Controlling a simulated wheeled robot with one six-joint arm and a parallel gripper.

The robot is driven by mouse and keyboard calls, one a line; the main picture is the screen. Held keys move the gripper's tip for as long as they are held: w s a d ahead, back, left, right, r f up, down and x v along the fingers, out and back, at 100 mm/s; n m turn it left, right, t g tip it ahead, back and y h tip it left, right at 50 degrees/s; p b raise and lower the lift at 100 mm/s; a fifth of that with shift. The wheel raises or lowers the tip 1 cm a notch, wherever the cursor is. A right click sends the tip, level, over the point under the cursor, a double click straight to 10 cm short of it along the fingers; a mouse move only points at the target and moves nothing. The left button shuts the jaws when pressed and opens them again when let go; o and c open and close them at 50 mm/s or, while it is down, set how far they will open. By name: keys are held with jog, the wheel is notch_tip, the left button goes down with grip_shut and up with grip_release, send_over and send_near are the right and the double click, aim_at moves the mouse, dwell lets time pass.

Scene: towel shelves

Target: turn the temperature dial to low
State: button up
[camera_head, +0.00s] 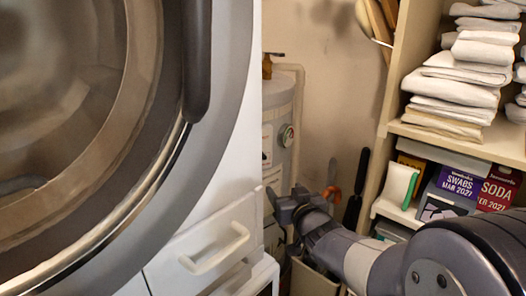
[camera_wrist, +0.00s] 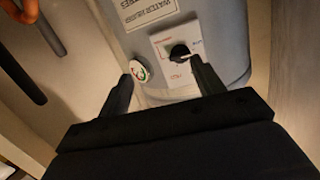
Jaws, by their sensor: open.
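The temperature dial is a black knob (camera_wrist: 180,53) on a white panel with red markings, on the grey water heater (camera_wrist: 225,35). The wrist view shows it upside down, with a light pointer mark toward the picture's right. My gripper (camera_wrist: 161,70) is open and empty. The dial shows between the fingertips, nearer the right finger; I cannot tell whether that finger touches it. In the head view, my gripper (camera_head: 285,198) is in front of the lower part of the heater (camera_head: 278,98), and I cannot make out the knob there.
A round gauge (camera_wrist: 139,70) sits beside the dial panel; the head view also shows it. A front-loading washer (camera_head: 225,130) with a drawer handle (camera_head: 215,250) stands close on the left. Shelves (camera_head: 400,75) with folded towels and boxes stand on the right. Dark-handled tools hang on the back wall.

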jog(key=w+a+r+n+y+p, duration=0.1)
jog(key=w+a+r+p, duration=0.1)
jog(key=w+a, duration=0.4)
jog(key=w, duration=0.5)
jog(key=shift+w+t+y, duration=0.3)
jog(key=shift+t+y, duration=0.1)
jog(key=c, duration=1)
jog(key=shift+f+n+b, duration=0.2)
jog(key=shift+n+b, duration=0.1)
jog(key=shift+b, duration=0.35)
jog(key=shift+r+b, duration=0.1)
jog(key=shift+b, duration=0.2)
jog(key=shift+r, duration=0.1)
